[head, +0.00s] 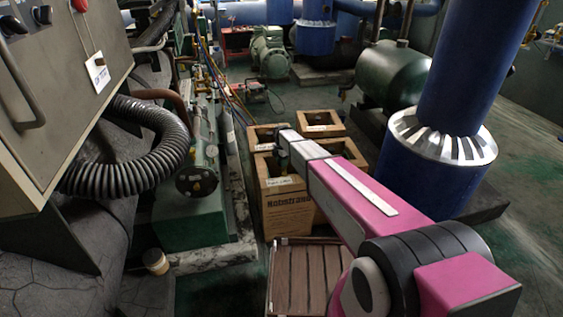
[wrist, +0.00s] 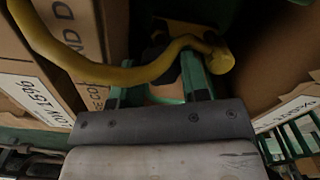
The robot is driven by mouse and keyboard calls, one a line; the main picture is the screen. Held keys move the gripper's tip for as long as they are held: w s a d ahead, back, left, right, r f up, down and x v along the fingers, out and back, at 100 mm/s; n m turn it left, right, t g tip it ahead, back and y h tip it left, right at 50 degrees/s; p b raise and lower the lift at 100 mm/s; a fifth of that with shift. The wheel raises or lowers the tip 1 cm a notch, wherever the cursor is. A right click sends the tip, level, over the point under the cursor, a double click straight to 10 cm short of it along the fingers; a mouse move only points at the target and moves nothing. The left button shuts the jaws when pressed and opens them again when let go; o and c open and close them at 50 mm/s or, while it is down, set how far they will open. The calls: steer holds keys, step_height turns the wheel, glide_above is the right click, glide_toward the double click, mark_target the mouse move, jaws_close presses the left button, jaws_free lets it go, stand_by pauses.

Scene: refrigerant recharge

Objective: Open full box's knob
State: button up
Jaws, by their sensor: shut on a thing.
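The front cardboard box (head: 288,210) stands open at the top, in a cluster of boxes; its small white label is too small to read. My gripper (head: 284,150) reaches down into the boxes, its tips mostly hidden in the head view. In the wrist view my gripper (wrist: 160,72) has its green fingers on either side of a dark knob (wrist: 158,54) on top of a green cylinder (wrist: 166,93), and is shut on it. A yellow hose (wrist: 100,70) runs across to a yellow fitting (wrist: 220,60) beside the right finger. Which box is full cannot be told.
Other open boxes (head: 320,118) stand close behind. Cardboard walls (wrist: 275,60) with white labels crowd both sides of my gripper. A slatted wooden pallet (head: 303,278) lies in front. A blue column (head: 425,160) stands right, a grey control cabinet (head: 55,95) left.

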steer(key=o, duration=0.6)
steer(key=shift+o, duration=0.2)
